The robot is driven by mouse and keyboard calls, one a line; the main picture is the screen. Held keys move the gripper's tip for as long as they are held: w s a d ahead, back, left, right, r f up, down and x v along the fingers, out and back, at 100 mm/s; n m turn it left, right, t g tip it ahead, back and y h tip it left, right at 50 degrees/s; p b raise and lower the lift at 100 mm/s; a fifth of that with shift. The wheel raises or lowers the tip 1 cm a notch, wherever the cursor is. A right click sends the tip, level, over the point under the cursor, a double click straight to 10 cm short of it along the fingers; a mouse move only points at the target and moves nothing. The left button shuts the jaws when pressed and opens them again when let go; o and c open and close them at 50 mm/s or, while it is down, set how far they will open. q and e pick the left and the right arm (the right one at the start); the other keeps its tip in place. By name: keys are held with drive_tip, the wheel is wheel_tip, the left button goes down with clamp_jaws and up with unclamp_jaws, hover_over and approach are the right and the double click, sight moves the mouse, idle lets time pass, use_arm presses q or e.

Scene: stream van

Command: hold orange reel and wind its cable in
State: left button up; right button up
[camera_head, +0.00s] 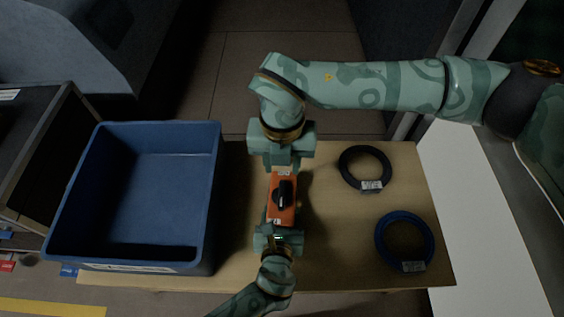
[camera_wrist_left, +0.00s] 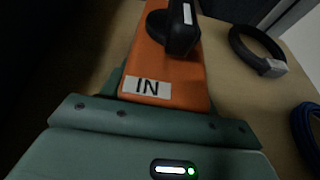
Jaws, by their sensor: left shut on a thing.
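The orange reel (camera_head: 273,211) is a box with a black crank (camera_head: 285,193) on its top face, near the middle of the table. In the left wrist view the orange reel (camera_wrist_left: 146,62) shows a white label reading "IN", with the black crank (camera_wrist_left: 183,38) beyond it. My left gripper (camera_head: 280,223) comes from the near side and is shut on the reel's near end. My right gripper (camera_head: 283,167) is at the reel's far end, just beyond the crank. Its fingertips are partly hidden, so I cannot tell whether it touches the reel. No loose cable from the reel is visible.
A large empty blue bin (camera_head: 213,215) stands left of the reel. A black cable coil (camera_head: 345,166) and a blue cable coil (camera_head: 381,240), both tagged, lie on the right of the wooden table (camera_head: 335,262). A white surface (camera_head: 470,215) adjoins on the right.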

use_arm(q)
drive_tip(key=o, duration=1.2)
drive_tip(key=shift+c, duration=0.2)
drive_tip(key=shift+s, duration=0.1)
